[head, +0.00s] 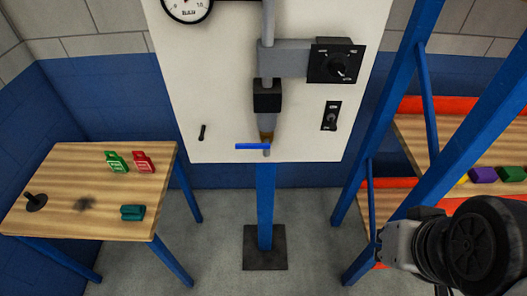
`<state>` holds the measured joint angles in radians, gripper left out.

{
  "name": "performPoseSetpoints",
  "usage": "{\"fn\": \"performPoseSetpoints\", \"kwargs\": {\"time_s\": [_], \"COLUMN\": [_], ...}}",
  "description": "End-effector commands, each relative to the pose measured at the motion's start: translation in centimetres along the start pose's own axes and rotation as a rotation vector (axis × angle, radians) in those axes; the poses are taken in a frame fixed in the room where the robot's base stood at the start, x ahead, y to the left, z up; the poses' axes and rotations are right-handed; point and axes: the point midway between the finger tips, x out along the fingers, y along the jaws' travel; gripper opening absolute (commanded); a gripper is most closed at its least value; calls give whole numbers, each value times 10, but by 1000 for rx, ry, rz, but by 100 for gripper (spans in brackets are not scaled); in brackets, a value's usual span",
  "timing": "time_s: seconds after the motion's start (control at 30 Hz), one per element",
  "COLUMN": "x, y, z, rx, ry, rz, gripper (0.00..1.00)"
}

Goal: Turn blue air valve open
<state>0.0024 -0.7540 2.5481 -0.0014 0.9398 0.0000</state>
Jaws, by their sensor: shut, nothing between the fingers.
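The blue air valve handle (252,146) is a short bar near the lower edge of the white panel. It lies horizontal, across the line of the vertical grey pipe (266,95), and extends left from it. A brass-coloured fitting (266,135) sits just above the handle. My gripper (387,245) is at the lower right of the head view, well right of the valve and apart from it. It is shut and empty. Its fingertips are small and hard to make out beside my dark wrist.
The white panel (215,70) also carries a gauge (186,7), a black knob box (336,62), a switch (331,115) and a small lever (202,132). A wooden table (60,185) with tags stands left. A blue-posted rack (385,130) stands right, between panel and arm.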

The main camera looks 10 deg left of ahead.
Motion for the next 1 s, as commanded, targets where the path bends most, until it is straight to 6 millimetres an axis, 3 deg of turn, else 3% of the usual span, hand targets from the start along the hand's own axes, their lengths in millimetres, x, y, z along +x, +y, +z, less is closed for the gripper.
{"fn": "performPoseSetpoints", "kwargs": {"time_s": [0.23, 0.37, 0.47, 0.57, 0.7, 0.77, 0.87, 1.0], "x": [1, 14, 35, 60, 92, 106, 131, 168], "y": [0, 8, 25, 44, 51, 39, -3, -100], "z": [0, 5, 9, 2, -39, -62, -101, -131], "rx": [-5, -105, -309, -623, -1147, -1378, -1772, -2295], "ry": [-2, -51, -132, -224, -302, -309, -281, -155], "rz": [3, 54, 157, 304, 535, 633, 796, 1013], "gripper": [0, 0, 0, 0, 0, 0, 0, 0]}}
